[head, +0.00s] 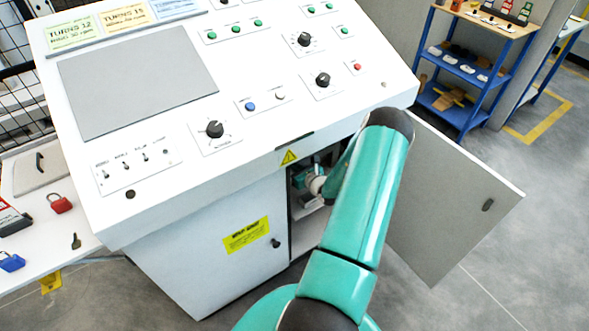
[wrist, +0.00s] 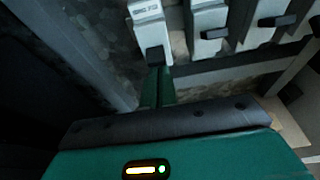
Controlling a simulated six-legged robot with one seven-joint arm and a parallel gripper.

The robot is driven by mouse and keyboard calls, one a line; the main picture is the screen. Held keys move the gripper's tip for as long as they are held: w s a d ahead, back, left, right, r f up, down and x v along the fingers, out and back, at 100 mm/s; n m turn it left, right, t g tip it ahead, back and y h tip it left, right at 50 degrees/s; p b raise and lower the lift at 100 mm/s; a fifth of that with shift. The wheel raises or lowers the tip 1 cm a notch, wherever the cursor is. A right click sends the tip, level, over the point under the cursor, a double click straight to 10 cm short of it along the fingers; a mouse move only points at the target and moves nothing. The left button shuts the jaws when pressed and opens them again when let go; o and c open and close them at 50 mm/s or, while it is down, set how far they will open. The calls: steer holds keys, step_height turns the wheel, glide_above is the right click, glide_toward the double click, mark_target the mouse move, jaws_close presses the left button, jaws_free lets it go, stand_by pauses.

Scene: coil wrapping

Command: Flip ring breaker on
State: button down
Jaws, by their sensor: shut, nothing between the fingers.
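In the wrist view a row of white breakers with dark toggles runs along the top inside a dark cabinet. The leftmost breaker (wrist: 148,14) has a small label I cannot read, and its toggle (wrist: 156,56) is at its lower end. I cannot tell which breaker is the ring breaker. My gripper (wrist: 158,76) is shut and empty, its green fingertips just below or at that leftmost toggle; contact is unclear. In the head view my arm reaches into the open cabinet (head: 278,225) under the console, and my fingertips are hidden.
Other breakers (wrist: 207,18) stand close on the right, with toggles at differing heights. A grey cabinet wall (wrist: 75,45) is on the left. The open cabinet door (head: 450,190) stands right of my arm. The sloped control console (head: 255,135) overhangs the opening. A blue shelf (head: 470,75) is farther back.

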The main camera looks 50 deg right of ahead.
steer(key=shift+s+d+r+g+y, duration=0.1)
steer(key=shift+r+g+y, duration=0.45)
steer(key=shift+g, duration=0.65)
steer(key=shift+r, duration=0.1)
steer(key=shift+r, duration=0.8)
